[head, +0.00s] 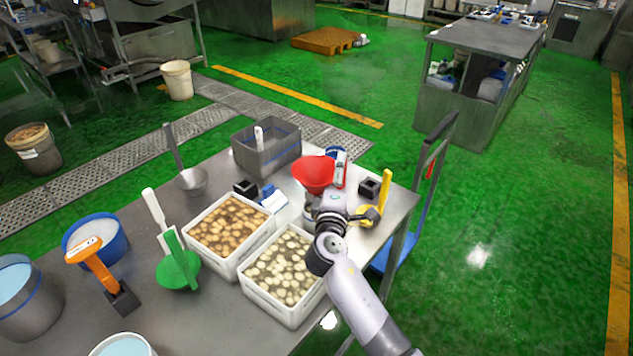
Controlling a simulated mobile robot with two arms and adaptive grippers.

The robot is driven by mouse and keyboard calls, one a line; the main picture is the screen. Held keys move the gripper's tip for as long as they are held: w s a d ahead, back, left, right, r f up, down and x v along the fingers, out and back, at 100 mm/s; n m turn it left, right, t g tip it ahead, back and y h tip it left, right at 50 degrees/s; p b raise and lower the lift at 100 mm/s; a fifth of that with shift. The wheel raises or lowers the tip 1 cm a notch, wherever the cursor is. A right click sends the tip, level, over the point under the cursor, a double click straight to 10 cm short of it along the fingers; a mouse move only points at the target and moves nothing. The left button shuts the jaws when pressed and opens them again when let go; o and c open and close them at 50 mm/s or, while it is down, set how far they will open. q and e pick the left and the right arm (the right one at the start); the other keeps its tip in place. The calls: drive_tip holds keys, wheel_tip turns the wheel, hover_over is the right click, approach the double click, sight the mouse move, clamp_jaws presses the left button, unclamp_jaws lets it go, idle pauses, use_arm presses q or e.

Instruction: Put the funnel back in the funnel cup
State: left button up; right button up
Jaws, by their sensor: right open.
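The red funnel (314,172) is at the back right of the steel table in the head view, wide mouth up. A small metal cup (309,212) shows just below it and may be the funnel cup; my gripper partly hides it. I cannot tell whether the funnel's stem is inside the cup or above it. My right gripper (332,200) is open, right by the funnel's lower part. Its fingers are small and partly hidden, so contact with the funnel is unclear. My left gripper is not in view.
Two white crates of food pieces (240,262) stand left of my right arm. A grey bin (267,158) stands behind them. A yellow-handled tool (385,188) and a black block (370,187) are close on the right. A red-and-white item (341,170) stands behind the gripper.

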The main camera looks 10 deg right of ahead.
drive_tip(key=shift+x, duration=1.25)
drive_tip(key=shift+c, duration=0.5)
drive_tip(key=c, duration=1.5)
drive_tip(key=shift+c, duration=0.2)
drive_tip(key=shift+r, duration=0.1)
